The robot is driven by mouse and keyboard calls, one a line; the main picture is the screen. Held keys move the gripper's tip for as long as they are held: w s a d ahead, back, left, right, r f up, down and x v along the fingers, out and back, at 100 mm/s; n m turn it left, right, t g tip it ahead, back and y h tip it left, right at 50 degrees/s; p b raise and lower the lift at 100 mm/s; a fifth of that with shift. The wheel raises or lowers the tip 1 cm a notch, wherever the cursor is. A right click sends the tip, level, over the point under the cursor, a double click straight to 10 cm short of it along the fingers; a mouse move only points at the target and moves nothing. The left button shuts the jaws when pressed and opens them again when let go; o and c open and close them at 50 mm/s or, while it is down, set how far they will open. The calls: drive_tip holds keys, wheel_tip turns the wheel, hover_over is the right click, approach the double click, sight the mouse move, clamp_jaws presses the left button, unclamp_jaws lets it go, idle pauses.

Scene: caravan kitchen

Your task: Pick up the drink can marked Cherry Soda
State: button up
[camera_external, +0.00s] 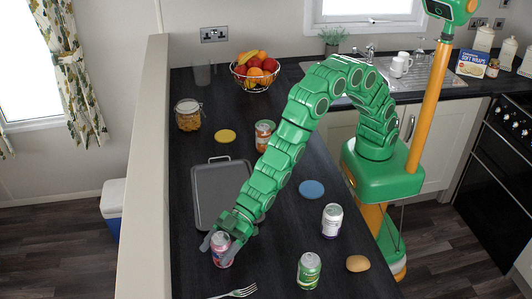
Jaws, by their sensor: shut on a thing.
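My gripper (216,243) is at the front left of the dark counter (325,262), its fingers on either side of a pink and red can (222,251). It is shut on this can, which is upright; its label is too small to read and partly covered by the fingers. I cannot tell whether the can is clear of the counter. A green can (309,271) stands at the front right. A white and dark can (332,220) stands behind it to the right. An orange and green can (264,136) stands farther back, beside my arm.
A grey tray (208,200) lies just behind my gripper. A fork (235,292), a potato-like item (358,263) and a blue disc (311,189) lie on the counter. A pasta jar (188,115), a yellow disc (225,136) and a fruit bowl (256,86) are farther back. A raised ledge (147,180) borders the left.

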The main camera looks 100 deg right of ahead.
wheel_tip(320, 180, up, 3)
drive_tip(key=shift+f, duration=0.1)
drive_tip(key=s+d+r, duration=0.7)
drive_tip(key=s+r, duration=0.3)
drive_tip(key=s, duration=0.1)
drive_tip(key=shift+s+d, duration=0.3)
drive_tip(key=shift+s, duration=0.1)
